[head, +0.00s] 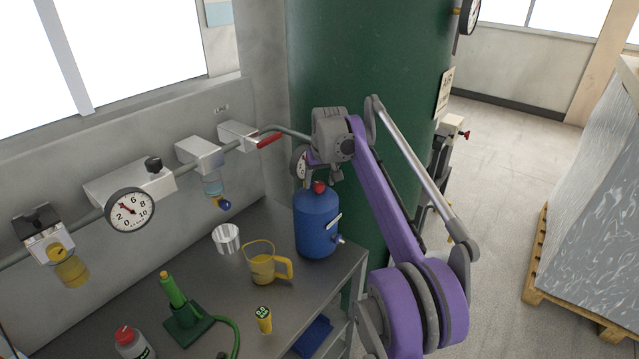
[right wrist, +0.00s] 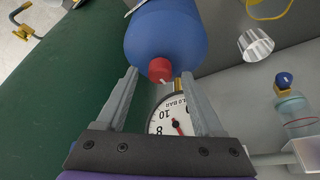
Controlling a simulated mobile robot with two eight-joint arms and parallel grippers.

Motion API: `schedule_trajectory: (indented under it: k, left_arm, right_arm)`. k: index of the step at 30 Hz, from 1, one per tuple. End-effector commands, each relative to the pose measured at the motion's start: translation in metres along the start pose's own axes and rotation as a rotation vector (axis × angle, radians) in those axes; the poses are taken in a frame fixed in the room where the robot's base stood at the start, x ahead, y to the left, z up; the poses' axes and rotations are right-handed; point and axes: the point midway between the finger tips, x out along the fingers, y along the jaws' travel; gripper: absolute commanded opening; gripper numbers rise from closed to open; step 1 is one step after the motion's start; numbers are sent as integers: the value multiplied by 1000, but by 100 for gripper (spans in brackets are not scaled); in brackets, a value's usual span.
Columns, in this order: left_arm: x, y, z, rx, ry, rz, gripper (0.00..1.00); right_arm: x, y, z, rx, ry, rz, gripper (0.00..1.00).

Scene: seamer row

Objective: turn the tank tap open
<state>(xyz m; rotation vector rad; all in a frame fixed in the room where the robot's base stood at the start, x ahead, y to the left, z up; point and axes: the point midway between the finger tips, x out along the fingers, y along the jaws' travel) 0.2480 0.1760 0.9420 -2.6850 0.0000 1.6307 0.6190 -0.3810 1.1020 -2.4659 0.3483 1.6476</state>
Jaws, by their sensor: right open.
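The large green tank (head: 400,60) stands behind the bench end; its wall also fills the left of the right wrist view (right wrist: 60,90). A pipe runs along the wall toward it, with a red lever (head: 269,139) on a white valve box (head: 238,135). My right gripper (head: 325,178) is open and empty, pointing down above the blue canister (head: 316,222) and its red cap (head: 319,187). In the right wrist view a round gauge (right wrist: 170,117) shows between and behind the fingers. I cannot make out a tap on the tank; my gripper hides part of it. My left gripper is out of view.
The grey bench (head: 215,285) holds a yellow jug (head: 262,264), a metal cup (head: 226,238), a green stand (head: 186,318) and a small yellow meter (head: 264,318). A gauge (head: 130,210) sits on the wall pipe. A wrapped pallet (head: 590,200) stands right; floor between is clear.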

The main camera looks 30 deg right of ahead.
Motion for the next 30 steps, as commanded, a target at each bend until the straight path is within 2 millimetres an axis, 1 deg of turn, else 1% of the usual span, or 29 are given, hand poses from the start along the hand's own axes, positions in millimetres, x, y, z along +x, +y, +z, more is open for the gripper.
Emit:
schedule_trajectory:
  k: [1,4,12,17,21,24,30]
  left_arm:
    - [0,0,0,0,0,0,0]
    - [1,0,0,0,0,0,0]
    - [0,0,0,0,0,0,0]
    - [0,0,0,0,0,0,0]
    - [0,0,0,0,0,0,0]
    - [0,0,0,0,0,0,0]
    - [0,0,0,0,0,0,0]
  right_arm:
    - [4,0,0,0,0,0,69]
    - [8,0,0,0,0,0,69]
    - [9,0,0,0,0,0,69]
    - [9,0,0,0,0,0,40]
    - [9,0,0,0,0,0,15]
    - [9,0,0,0,0,0,0]
    - [9,0,0,3,0,1,0]
